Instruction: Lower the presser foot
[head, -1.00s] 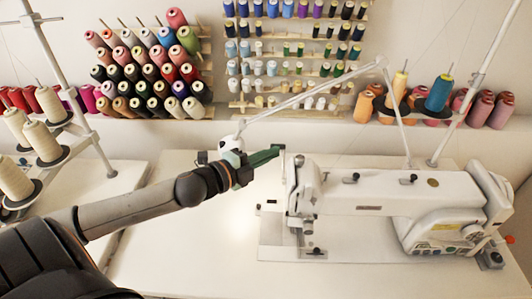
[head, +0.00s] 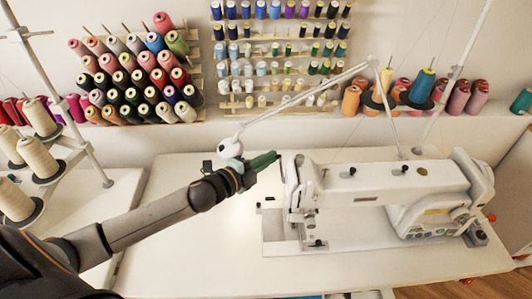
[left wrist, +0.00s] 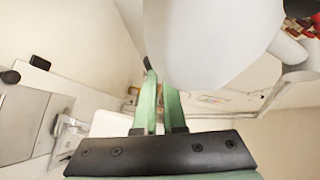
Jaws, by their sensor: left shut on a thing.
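The white sewing machine (head: 385,185) stands on the white table, its needle head at the left end. The presser foot area (head: 306,228) is under that head, too small to tell whether the foot is up or down. My left gripper (head: 273,157), with green fingers, reaches the upper left side of the head. In the left wrist view its fingers (left wrist: 158,85) are close together, shut on a small dark piece at the tips, apparently the presser foot lever (left wrist: 148,63). The fingers mostly hide it. My right gripper is not in view.
A white lamp head (head: 230,148) on a jointed arm hangs right by my left gripper; a large white shape (left wrist: 205,45) fills much of the wrist view. A thread stand (head: 75,150) is at left. The table (head: 190,255) is bare left of the machine.

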